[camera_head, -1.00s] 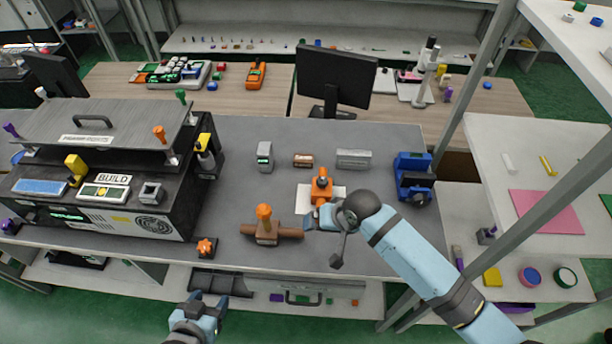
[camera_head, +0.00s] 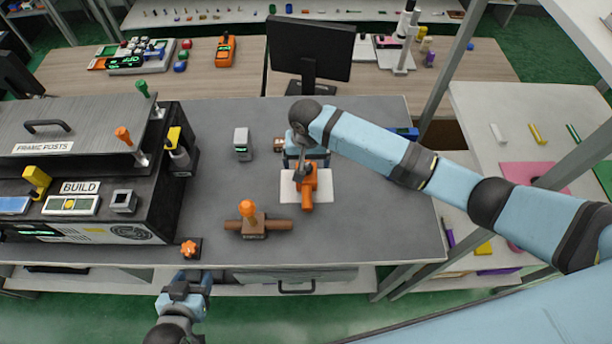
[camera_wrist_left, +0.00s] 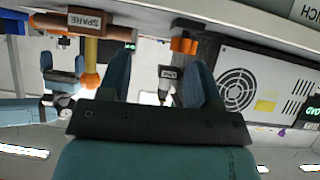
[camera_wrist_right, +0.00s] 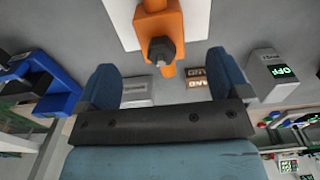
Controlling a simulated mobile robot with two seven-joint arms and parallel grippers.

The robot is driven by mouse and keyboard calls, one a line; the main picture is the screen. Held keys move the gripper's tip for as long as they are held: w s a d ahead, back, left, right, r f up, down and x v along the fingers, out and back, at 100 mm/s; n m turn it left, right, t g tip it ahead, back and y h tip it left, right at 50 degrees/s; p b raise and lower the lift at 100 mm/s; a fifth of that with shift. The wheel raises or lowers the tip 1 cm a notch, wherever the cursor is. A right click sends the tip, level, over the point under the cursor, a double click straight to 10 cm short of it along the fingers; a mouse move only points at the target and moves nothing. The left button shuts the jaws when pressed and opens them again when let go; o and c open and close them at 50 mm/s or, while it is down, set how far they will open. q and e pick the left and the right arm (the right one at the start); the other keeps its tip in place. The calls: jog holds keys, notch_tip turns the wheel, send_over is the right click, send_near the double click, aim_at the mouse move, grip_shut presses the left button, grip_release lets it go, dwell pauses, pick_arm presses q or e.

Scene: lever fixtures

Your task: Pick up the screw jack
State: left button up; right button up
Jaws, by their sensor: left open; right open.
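An orange fixture (camera_head: 308,193), which seems to be the screw jack, sits on a white plate (camera_head: 325,182) on the grey bench. In the right wrist view its orange body (camera_wrist_right: 168,22) carries a dark hex-headed end (camera_wrist_right: 161,49). My right gripper (camera_head: 304,152) is open and empty at the far side of the fixture, partly hiding it. In the right wrist view the open fingers (camera_wrist_right: 164,78) have the hex end between and just beyond them, apart from both. My left gripper (camera_head: 187,278) is open and empty at the bench's front edge; its fingers also show in the left wrist view (camera_wrist_left: 157,72).
A brown valve-like piece with an orange knob (camera_head: 249,209) stands left of the plate. A small orange star knob (camera_head: 189,248) is at the front edge. A grey block (camera_head: 241,144) stands behind. A black machine (camera_head: 130,215) fills the left. A blue device (camera_wrist_right: 38,85) stands nearby.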

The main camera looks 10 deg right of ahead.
aim_at(307, 168)
jog(key=shift+w+d+f, duration=0.1)
jog(key=shift+w+f, duration=0.1)
jog(key=shift+f, duration=1.65)
notch_tip(307, 168, down, 4)
jog(key=b, duration=0.5)
jog(key=shift+w+f, duration=0.15)
jog(key=c, duration=1.2)
jog(key=shift+c, duration=0.2)
jog(key=shift+r, duration=0.25)
